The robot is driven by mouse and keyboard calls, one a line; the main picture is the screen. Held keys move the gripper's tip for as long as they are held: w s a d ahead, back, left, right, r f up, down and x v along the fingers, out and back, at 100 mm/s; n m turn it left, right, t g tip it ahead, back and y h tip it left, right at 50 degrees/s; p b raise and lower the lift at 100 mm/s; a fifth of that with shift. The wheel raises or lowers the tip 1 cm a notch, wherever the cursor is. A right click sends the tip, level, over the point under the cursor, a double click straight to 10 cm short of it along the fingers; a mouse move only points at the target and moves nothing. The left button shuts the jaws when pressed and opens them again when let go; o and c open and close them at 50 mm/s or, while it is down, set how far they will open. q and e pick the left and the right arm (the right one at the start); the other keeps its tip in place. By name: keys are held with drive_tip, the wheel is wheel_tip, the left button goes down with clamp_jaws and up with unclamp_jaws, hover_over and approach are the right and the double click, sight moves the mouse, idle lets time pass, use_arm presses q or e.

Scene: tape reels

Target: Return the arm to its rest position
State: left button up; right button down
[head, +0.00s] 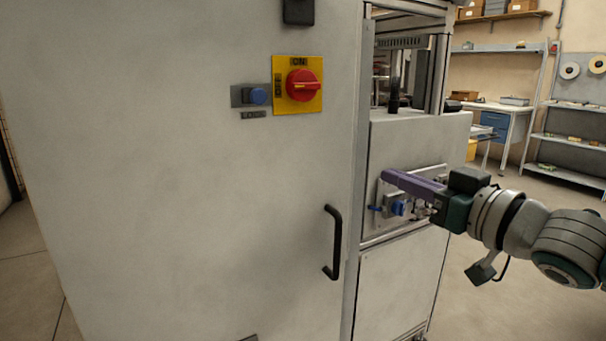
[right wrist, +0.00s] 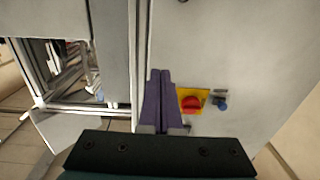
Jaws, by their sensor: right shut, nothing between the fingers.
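My right arm comes in from the right in the head view. Its right gripper (head: 388,177) has purple fingers and points left, in front of the small panel on the machine's right part. The right gripper also shows in the right wrist view (right wrist: 161,74), with its two purple fingers together and nothing between them. In that view the fingers point toward the pale cabinet front, left of the red rotary switch (right wrist: 191,103). The left gripper is in neither view.
A large grey cabinet (head: 180,170) fills the left and middle. It carries a red rotary switch (head: 302,85) on a yellow plate, a blue button (head: 258,96) and a black handle (head: 333,243). A blue fitting (head: 398,207) sits by the gripper. Floor at right is open.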

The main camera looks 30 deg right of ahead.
drive_tip(key=s+a+f+g+h+p, duration=0.1)
drive_tip(key=s+a+f+g+p, duration=0.3)
drive_tip(key=s, duration=0.3)
drive_tip(key=s+a+f+g+h+p, duration=0.1)
drive_tip(key=s+a+g+p, duration=0.3)
drive_tip(key=s, duration=0.3)
drive_tip(key=s+a+r+n+g+y+p, duration=0.1)
drive_tip(key=s+a+r+g+p, duration=0.2)
drive_tip(key=s, duration=0.4)
drive_tip(key=s+a+r+g+p, duration=0.1)
drive_tip(key=s+a+g, duration=0.3)
drive_tip(key=s+a, duration=0.15)
wheel_tip(320, 180, up, 36)
drive_tip(key=p, duration=3.5)
drive_tip(key=shift+d+f+t+p, duration=0.15)
drive_tip(key=shift+d+t+p, duration=0.15)
drive_tip(key=shift+p, duration=0.05)
drive_tip(key=shift+s, duration=0.1)
